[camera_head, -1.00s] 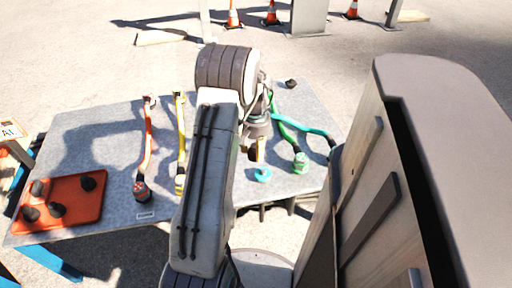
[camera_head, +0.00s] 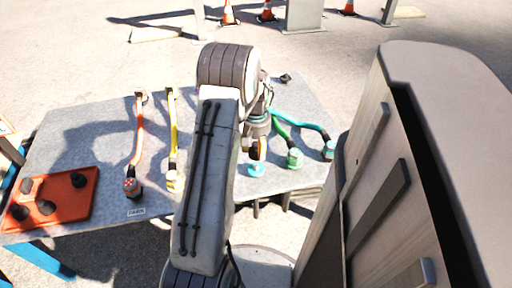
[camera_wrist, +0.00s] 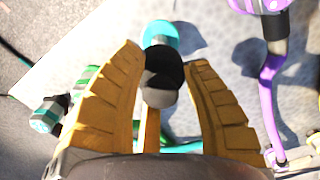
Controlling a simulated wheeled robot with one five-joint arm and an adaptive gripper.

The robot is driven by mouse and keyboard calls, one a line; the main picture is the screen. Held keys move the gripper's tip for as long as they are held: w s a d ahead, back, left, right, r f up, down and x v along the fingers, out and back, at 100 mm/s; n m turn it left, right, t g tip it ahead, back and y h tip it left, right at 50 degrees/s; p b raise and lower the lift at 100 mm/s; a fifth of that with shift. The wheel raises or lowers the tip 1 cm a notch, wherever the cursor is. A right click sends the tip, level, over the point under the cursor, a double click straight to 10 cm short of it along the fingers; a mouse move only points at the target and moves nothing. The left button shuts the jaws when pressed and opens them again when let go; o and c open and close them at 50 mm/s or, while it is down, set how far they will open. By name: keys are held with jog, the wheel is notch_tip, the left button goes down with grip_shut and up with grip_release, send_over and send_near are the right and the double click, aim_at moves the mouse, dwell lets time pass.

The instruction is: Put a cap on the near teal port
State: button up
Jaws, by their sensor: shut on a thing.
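My gripper (camera_wrist: 164,66) has its yellow fingers closed around a black cap (camera_wrist: 163,78). In the wrist view a teal port (camera_wrist: 160,33) lies just beyond the cap, partly hidden by it; I cannot tell whether they touch. In the head view the near teal port (camera_head: 256,170) is at the table's front edge, and my gripper (camera_head: 257,150) is just above it, partly hidden by my arm. A second teal port (camera_head: 328,150) stands farther right, at the end of a teal cable.
A green port (camera_head: 294,158) stands close to the right of the near teal port. An orange tray (camera_head: 62,200) with several black caps is at the left. Red-orange (camera_head: 137,145) and yellow (camera_head: 172,130) cables lie on the grey table (camera_head: 90,140). A purple cable (camera_wrist: 268,90) shows in the wrist view.

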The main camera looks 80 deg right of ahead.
aim_at(256, 165)
jog(key=shift+f+b, duration=2.1)
jog(key=shift+f, duration=1.05)
jog(key=shift+f, duration=0.3)
jog(key=o, duration=1.1)
jog(key=shift+o, duration=0.2)
jog(key=shift+r, duration=0.15)
